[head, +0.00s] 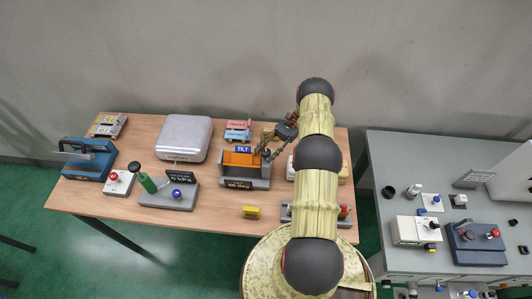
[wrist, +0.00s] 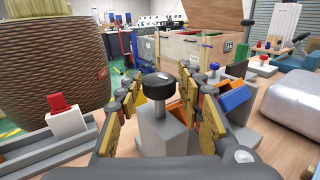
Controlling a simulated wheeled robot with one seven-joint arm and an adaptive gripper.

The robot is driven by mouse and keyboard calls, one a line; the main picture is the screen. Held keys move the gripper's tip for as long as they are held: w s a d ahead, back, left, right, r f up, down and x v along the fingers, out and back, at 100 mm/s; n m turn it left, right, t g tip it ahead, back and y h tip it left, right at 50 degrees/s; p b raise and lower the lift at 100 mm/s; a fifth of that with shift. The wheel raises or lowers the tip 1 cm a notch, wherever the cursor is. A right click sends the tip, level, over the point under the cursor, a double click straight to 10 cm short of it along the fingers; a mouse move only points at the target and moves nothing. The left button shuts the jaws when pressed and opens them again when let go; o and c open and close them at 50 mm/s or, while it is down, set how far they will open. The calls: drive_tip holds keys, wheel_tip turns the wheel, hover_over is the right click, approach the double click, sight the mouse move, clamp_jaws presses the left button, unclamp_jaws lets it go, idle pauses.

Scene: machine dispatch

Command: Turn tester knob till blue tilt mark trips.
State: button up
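The tilt tester (head: 262,184) stands on the wooden table, with an orange plate (head: 240,159), a blue TILT sign (head: 243,149) and a dark "deg" readout (head: 238,184) whose digits are too small to read surely. In the wrist view, a black round knob (wrist: 158,86) with a white mark sits on a grey post (wrist: 165,130). My gripper (wrist: 161,102) is open, with yellow-padded fingers either side of the knob and visible gaps. In the head view my gripper (head: 266,142) is at the tester's right side; the knob is hidden there. The orange plate (wrist: 236,98) looks tilted in the wrist view.
A silver case (head: 182,138), a kPa tester (head: 168,194) with a green handle, a red-button box (head: 118,181) and a blue press (head: 88,160) stand to the left. A yellow block (head: 250,212) lies in front. A grey table (head: 390,150) stands at right.

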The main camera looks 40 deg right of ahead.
drive_tip(key=shift+o, duration=0.8)
drive_tip(key=shift+f+t+b, duration=0.25)
drive_tip(key=shift+t+b, duration=0.05)
drive_tip(key=shift+b, duration=0.95)
drive_tip(key=m+t+b, duration=0.1)
drive_tip(key=b, duration=0.4)
drive_tip(key=shift+t, duration=0.3)
drive_tip(key=m+t+b, duration=0.2)
drive_tip(key=t+b, duration=0.1)
drive_tip(key=b, duration=0.6)
drive_tip(key=shift+b, duration=0.35)
drive_tip(key=m+t+b, duration=0.2)
drive_tip(key=b, duration=0.3)
drive_tip(key=shift+t+h, duration=0.4)
